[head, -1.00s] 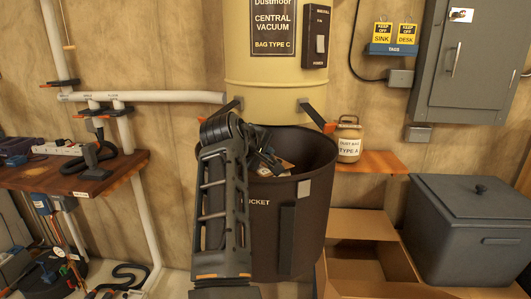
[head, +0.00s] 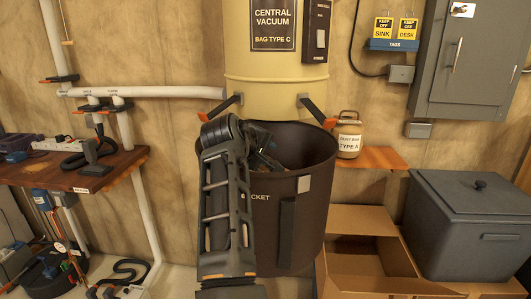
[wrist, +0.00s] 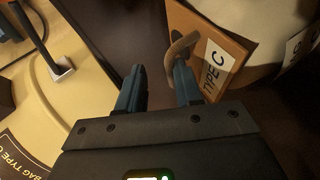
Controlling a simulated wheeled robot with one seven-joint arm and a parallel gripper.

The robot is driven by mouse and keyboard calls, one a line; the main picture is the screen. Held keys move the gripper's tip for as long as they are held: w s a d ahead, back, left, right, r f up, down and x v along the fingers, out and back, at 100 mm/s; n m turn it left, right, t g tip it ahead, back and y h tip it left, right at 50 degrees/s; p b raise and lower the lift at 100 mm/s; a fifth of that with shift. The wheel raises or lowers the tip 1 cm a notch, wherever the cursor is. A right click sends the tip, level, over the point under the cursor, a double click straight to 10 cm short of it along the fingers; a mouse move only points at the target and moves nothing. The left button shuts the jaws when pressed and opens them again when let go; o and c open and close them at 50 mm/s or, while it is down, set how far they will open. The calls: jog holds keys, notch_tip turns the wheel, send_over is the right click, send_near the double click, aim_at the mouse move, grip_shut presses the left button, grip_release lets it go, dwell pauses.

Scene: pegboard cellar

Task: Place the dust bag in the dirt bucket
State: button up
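The dirt bucket (head: 265,225) is a large dark brown tub with BUCKET lettering, below the cream central vacuum (head: 275,85). My gripper (head: 268,158) reaches into its mouth; my arm hides part of the rim. In the wrist view my two fingers (wrist: 158,85) stand apart with a dark gap between them. The dust bag, with a brown card (wrist: 222,50) labelled TYPE C and a pale body, is just past the right finger. A tan loop on the card lies by that finger's tip and does not look clamped. In the head view the bag is barely visible inside the bucket.
An open cardboard box (head: 350,225) and a lidded grey bin (head: 470,235) stand below. A cluttered wooden bench (head: 80,172) is at left. Orange-ended latches flank the vacuum.

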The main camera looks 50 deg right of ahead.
jog(key=shift+r, duration=0.6)
jog(key=b+v, duration=0.1)
jog(key=v, duration=1.1)
jog(key=shift+o, duration=0.4)
jog(key=shift+s, duration=0.1)
jog(key=o, duration=1.1)
jog(key=shift+o, duration=0.2)
jog(key=b+v, duration=0.1)
jog(key=v, duration=0.6)
jog(key=shift+a+r, duration=0.2)
jog(key=shift+a, duration=0.15)
jog(key=shift+s, duration=0.15)
